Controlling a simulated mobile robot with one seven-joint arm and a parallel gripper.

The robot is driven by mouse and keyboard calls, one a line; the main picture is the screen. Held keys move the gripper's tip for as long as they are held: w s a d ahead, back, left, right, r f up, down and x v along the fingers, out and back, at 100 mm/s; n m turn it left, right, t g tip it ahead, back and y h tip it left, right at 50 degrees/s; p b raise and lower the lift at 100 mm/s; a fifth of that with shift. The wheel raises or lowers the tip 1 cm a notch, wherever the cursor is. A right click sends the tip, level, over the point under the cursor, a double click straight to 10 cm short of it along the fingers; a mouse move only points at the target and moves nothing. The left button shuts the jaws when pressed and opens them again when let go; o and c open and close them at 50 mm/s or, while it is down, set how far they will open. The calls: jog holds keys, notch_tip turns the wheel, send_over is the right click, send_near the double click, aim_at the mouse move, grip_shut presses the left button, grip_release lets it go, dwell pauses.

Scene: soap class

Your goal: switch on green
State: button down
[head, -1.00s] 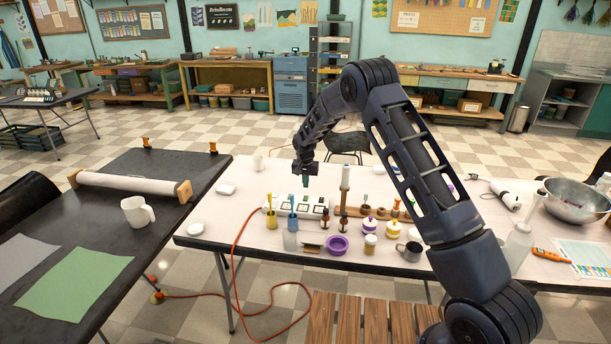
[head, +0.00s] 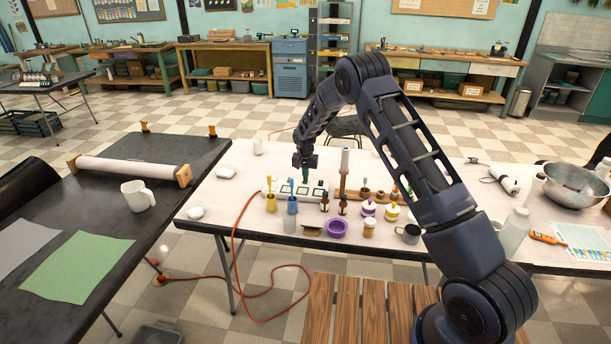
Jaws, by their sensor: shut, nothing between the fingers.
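A white power strip (head: 327,187) with several dark square switches lies on the white table behind the cups. Its switch colours and positions are too small to tell. My gripper (head: 305,179) points down just above the middle of the strip, with its greenish fingertips shut and empty. I cannot tell whether the tips touch a switch. The fingers and a blue-handled tool (head: 292,190) in front hide parts of the strip.
A red cable (head: 237,240) runs over the table's left part.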

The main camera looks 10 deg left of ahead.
aim_at(305, 182)
jog(key=shift+s+f, duration=0.1)
jog(key=shift+s, duration=0.1)
jog(key=shift+s, duration=0.65)
jog(key=shift+r, duration=0.2)
notch_tip(305, 182, up, 14)
jog(key=s, duration=0.1)
jog(key=shift+s, duration=0.3)
dwell(0.4)
jog(key=shift+w, duration=0.75)
jog(key=shift+f, duration=0.1)
jog(key=f, duration=0.4)
jog(key=w+f, duration=0.1)
jog(key=f, duration=0.8)
jog(key=shift+w+f, duration=0.35)
jog(key=shift+w, duration=0.05)
